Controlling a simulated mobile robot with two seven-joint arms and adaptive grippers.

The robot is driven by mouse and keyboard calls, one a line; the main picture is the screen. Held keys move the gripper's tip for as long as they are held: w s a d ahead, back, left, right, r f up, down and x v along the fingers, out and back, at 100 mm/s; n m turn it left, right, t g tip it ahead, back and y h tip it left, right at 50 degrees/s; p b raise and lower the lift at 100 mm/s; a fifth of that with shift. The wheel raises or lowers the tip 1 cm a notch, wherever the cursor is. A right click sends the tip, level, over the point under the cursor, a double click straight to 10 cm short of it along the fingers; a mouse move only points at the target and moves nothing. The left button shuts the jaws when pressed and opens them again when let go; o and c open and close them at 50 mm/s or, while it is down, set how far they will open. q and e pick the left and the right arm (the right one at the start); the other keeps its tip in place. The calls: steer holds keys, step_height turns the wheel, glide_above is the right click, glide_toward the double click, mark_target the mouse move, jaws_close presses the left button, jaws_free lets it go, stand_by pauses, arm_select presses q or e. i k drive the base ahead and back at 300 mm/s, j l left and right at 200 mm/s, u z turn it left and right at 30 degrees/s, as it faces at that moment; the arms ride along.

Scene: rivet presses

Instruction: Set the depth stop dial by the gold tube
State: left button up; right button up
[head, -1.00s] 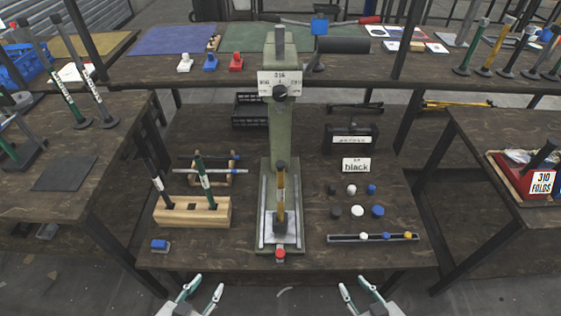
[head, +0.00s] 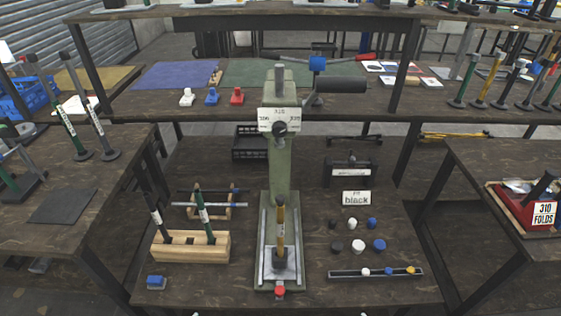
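The green press (head: 283,175) stands in the middle of the table. Its depth stop dial (head: 279,129) is a dark round knob on a white plate (head: 278,114) with a number at top, left and right; the digits are too small to read surely. A tube with a gold band (head: 281,222) stands upright on the press base, below the dial. At the bottom edge, only a pale tip of my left gripper (head: 168,314) and one of my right gripper (head: 363,314) show. Both are far from the dial, and the rest of them is out of frame.
A wooden block (head: 190,247) with upright dark and green tubes stands left of the press. The press lever (head: 340,86) reaches right.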

mark_target(279, 129)
steer(key=k+l+u, duration=0.5)
steer(key=k+l, duration=0.2)
steer(key=l, duration=0.15)
